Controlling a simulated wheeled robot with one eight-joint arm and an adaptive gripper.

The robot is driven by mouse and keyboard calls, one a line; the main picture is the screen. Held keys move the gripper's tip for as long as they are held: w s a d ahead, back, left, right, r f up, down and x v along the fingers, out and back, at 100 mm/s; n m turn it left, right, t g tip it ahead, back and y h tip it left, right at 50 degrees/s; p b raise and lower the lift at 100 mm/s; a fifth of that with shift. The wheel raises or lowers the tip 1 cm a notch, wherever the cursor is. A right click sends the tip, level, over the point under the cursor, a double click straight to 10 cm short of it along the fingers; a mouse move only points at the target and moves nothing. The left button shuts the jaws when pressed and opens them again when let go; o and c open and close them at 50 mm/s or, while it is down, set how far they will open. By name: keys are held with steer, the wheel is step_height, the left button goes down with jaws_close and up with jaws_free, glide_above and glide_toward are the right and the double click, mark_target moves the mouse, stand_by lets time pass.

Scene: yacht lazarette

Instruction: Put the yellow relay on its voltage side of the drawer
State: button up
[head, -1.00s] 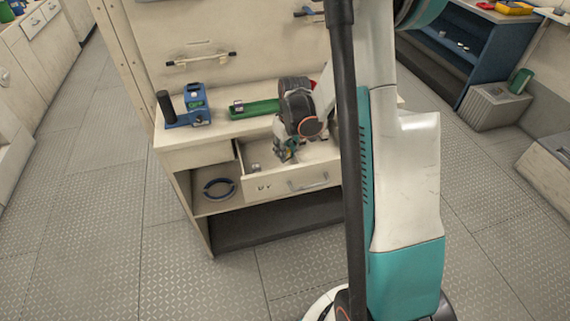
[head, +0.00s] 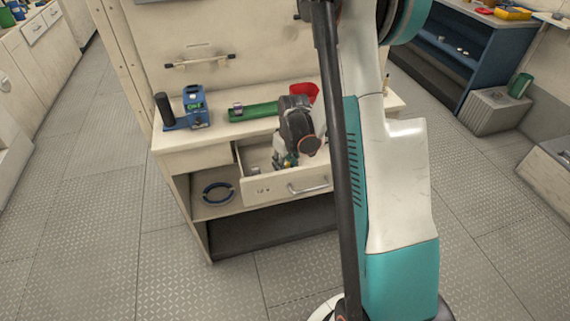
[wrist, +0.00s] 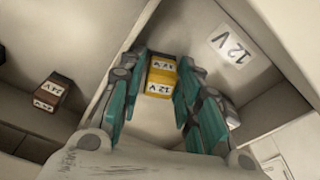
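The yellow relay (wrist: 160,77), marked 12 V, is between the teal fingers of my gripper (wrist: 162,82) in the wrist view. The fingers appear to touch both of its sides. It is low in the drawer compartment right of the divider, where a 12 V label (wrist: 232,45) shows; whether it touches the floor is unclear. A dark brown relay (wrist: 54,91) marked 24 V lies in the left compartment. In the head view my gripper (head: 286,160) reaches down into the open drawer (head: 262,190); my arm hides the relay there.
On the counter stand a blue device with a black cylinder (head: 187,110), a green tray (head: 255,112) with a small object, and a red container (head: 304,92). A dark blue ring (head: 217,190) lies on the shelf below. The floor in front is mostly clear.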

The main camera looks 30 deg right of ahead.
steer(key=shift+r, duration=0.1)
step_height(320, 180, up, 12)
steer(key=s+p, duration=0.1)
steer(key=p, duration=0.3)
steer(key=shift+s, duration=0.4)
